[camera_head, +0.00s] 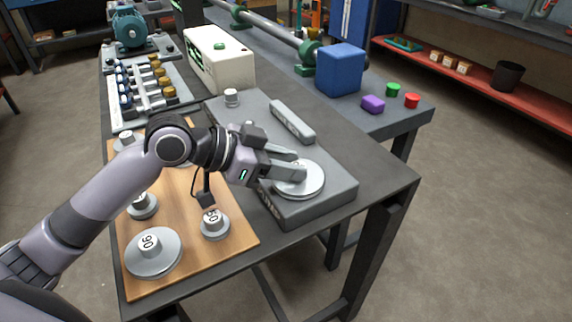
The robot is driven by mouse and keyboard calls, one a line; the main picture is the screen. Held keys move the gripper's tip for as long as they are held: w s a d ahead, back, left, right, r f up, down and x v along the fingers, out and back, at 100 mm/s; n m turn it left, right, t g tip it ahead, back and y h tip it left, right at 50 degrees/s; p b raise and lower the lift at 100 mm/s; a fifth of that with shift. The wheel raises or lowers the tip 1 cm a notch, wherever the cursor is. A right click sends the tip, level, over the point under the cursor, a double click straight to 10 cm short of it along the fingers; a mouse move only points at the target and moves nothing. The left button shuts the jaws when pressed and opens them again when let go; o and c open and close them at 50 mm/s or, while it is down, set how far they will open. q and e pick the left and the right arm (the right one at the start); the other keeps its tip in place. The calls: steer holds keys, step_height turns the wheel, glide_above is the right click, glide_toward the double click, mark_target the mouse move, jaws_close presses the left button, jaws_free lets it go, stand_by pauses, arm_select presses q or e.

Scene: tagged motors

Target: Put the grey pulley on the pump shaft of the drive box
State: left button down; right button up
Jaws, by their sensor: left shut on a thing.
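My left gripper (298,168) is shut on a grey pulley (312,187), a round light disc. The pulley is at the near right end of the flat grey drive box (335,187), with the fingers across its top. I cannot tell whether it rests on the box or is just above it. Any shaft under the pulley is hidden. A small light round piece (231,97) stands at the far left end of the box. A raised light grey bar (292,122) lies on its top. My right gripper is not in view.
A wooden board (186,262) left of the box holds several numbered pulleys, including a large one (153,252) and a smaller one (215,226). A white box (218,62) and a motor rig (150,92) stand behind. A blue cube (340,70) is on the far table.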

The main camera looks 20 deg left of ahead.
arm_select(q)
steer(key=shift+f, duration=0.1)
steer(key=c, duration=0.8)
jaws_free()
steer(key=shift+a, duration=0.15)
steer(key=shift+v, duration=5.95)
steer(key=shift+s, duration=0.1)
